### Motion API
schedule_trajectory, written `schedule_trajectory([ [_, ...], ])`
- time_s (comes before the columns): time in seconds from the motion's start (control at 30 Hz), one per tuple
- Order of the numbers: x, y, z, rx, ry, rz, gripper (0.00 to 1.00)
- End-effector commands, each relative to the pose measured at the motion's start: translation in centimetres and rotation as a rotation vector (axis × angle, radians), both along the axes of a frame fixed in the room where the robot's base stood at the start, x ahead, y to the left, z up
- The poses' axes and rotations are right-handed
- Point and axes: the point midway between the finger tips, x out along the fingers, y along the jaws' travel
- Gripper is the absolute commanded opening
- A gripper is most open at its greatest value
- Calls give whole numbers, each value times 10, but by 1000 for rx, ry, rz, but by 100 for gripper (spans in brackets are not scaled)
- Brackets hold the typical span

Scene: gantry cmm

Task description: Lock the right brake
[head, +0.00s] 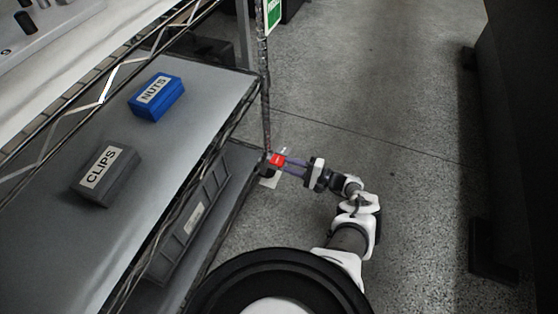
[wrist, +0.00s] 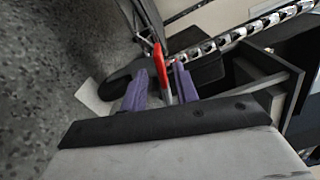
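A red brake lever (head: 278,160) shows at the lower right corner post of the wire rack in the head view. In the wrist view the red lever (wrist: 160,66) stands between my two purple fingers, with a dark rounded part, perhaps a caster, beyond it. My gripper (head: 282,164) reaches the lever from the right. In the wrist view my gripper (wrist: 160,72) is open, one finger on each side of the lever, with gaps showing. Whether either finger touches the lever I cannot tell.
The rack's upper shelf (head: 60,215) holds a blue NUTS bin (head: 157,97) and a grey CLIPS bin (head: 104,173). A long grey bin (head: 192,222) lies on the shelf below. Open speckled floor (head: 400,110) lies right of the rack, up to a dark structure (head: 520,120).

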Motion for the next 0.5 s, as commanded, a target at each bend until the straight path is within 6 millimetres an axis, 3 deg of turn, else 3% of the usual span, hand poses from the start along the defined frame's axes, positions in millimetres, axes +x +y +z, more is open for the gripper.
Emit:
schedule_trajectory([
  [0.2, 13, 33, -1, 0, 0, 1, 30],
  [0.5, 19, 45, 0, -1, 0, 0, 30],
])
